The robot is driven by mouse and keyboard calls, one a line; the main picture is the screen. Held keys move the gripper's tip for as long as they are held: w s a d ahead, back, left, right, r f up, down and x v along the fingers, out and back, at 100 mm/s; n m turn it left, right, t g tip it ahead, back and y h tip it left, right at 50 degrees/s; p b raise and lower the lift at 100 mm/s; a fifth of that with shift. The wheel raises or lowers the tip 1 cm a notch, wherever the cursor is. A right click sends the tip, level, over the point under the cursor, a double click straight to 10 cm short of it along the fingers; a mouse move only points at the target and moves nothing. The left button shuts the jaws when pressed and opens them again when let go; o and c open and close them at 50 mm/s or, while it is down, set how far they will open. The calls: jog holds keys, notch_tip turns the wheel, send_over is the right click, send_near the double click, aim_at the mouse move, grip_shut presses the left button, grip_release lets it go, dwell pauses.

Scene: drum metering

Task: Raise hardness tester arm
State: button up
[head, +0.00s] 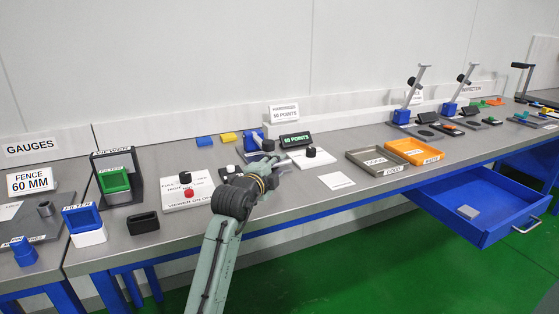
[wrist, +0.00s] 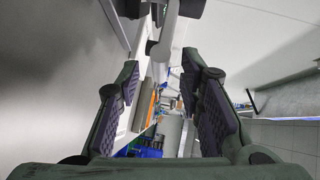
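A grey bar (wrist: 166,38) with a dark round part, seemingly the tester arm, lies ahead at the top. I cannot tell whether a finger touches it.
A white block with a black knob (head: 311,153) stands to the right, then a grey tray (head: 377,171) and an orange tray (head: 413,146). An open blue drawer (head: 480,233) juts out at right.

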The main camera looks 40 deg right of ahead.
aim_at(278, 166)
jog(key=shift+p+x, duration=0.3)
jog(key=shift+x, duration=1.25)
jog(key=shift+c, duration=0.3)
jog(key=c, duration=0.7)
grip_shut()
jog(key=shift+f, duration=0.1)
